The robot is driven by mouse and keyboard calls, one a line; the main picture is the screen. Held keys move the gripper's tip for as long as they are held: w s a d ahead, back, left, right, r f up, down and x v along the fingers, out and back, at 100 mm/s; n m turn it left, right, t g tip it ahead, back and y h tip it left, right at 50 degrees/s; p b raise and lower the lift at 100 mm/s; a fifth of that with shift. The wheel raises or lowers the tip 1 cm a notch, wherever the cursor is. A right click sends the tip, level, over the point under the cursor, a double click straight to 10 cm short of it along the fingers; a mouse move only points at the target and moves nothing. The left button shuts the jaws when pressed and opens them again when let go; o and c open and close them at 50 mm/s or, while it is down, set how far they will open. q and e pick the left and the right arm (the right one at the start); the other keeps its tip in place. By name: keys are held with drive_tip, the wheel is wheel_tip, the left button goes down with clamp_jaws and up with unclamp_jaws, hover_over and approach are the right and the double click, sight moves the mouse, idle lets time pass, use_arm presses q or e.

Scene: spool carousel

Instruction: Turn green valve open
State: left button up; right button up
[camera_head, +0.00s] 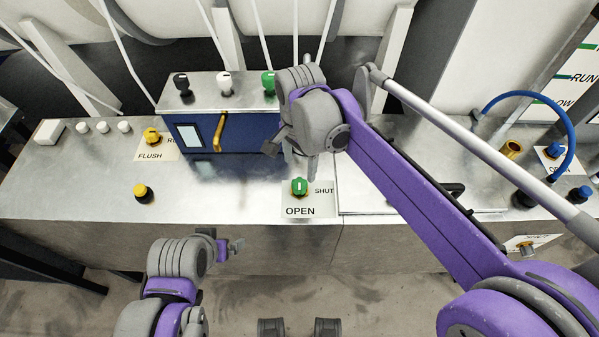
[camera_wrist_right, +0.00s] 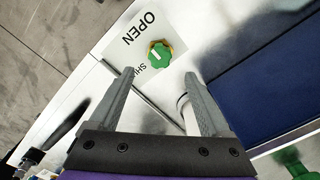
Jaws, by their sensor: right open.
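The green valve (camera_head: 299,187) is a small knob with a white mark, set on a white label plate (camera_head: 303,210) on the metal counter. The plate reads OPEN below the knob and SHUT to its right. The valve also shows in the right wrist view (camera_wrist_right: 159,53), beyond the fingertips. My right gripper (camera_wrist_right: 160,75) is open and empty, pointing toward the valve and apart from it. In the head view it (camera_head: 290,158) hangs just behind the valve, partly hidden by its own wrist. My left gripper (camera_head: 232,246) is at lower left, in front of the counter; its jaws are unclear.
A blue box (camera_head: 245,135) with a yellow handle (camera_head: 219,132) stands behind left, with black, white and green knobs on top. A yellow FLUSH knob (camera_head: 152,135) and a yellow button (camera_head: 143,192) are farther left. A blue hose (camera_head: 573,130) arches at right.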

drive_tip(key=shift+r, duration=1.7)
drive_tip(key=s+d+f+n+t, duration=0.2)
drive_tip(key=s+d+f+n, duration=0.2)
drive_tip(key=s+d, duration=0.3)
drive_tip(key=s+d+f+n+t+p, duration=0.1)
drive_tip(key=s+d+f+n+t, duration=0.2)
drive_tip(key=s+d+f+n, duration=0.2)
drive_tip(key=s+d, duration=0.3)
drive_tip(key=d, duration=0.2)
drive_tip(key=shift+s+d+f, duration=0.25)
drive_tip(key=shift+s+d, duration=0.05)
drive_tip(key=shift+d, duration=0.05)
